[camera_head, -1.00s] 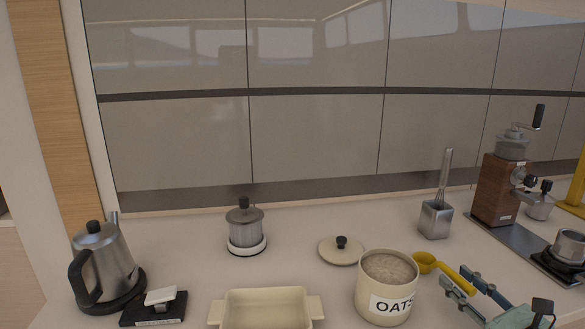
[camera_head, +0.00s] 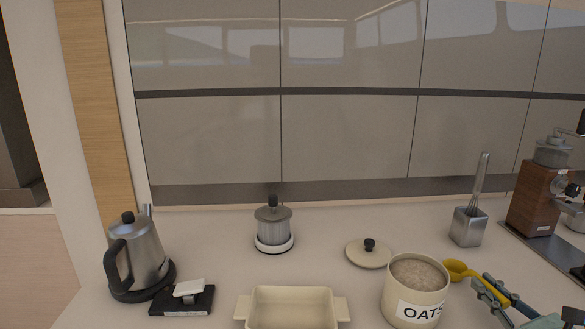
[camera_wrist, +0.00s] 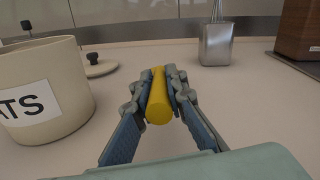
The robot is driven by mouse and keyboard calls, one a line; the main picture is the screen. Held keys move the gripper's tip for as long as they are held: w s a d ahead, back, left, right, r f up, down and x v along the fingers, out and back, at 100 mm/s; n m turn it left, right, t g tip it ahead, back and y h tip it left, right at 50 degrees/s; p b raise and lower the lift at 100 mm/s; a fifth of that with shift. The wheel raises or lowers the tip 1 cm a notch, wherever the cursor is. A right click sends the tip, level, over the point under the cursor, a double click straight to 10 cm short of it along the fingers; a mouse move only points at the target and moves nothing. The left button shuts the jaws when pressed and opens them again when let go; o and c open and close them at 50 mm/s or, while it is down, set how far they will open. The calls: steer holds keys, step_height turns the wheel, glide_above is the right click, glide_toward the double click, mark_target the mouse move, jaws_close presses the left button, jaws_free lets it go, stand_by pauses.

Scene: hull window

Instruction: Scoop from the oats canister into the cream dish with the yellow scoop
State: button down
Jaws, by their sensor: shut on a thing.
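The oats canister (camera_head: 415,292) is a cream pot labelled OATS, open on top and filled with oats; it also shows at the left of the wrist view (camera_wrist: 45,92). The cream dish (camera_head: 292,308) is rectangular with side handles and stands left of the canister, looking empty where its inside shows. The yellow scoop (camera_head: 478,274) is just right of the canister. My gripper (camera_head: 492,290) is shut on its handle, which shows between the fingers in the wrist view (camera_wrist: 159,98). The scoop's bowl is hidden in the wrist view.
The canister's lid (camera_head: 368,255) lies behind it. A whisk holder (camera_head: 468,226) and a wooden grinder (camera_head: 536,198) stand at the right. A kettle (camera_head: 138,255), a small black scale (camera_head: 183,300) and a French press (camera_head: 273,226) stand at the left. Counter between press and dish is clear.

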steer(key=shift+r, duration=0.25)
steer(key=shift+r+p, duration=1.15)
steer(key=shift+p, duration=0.05)
steer(key=shift+r, duration=0.2)
stand_by(0.4)
steer(key=shift+r+p, duration=2.55)
steer(key=shift+r, duration=0.4)
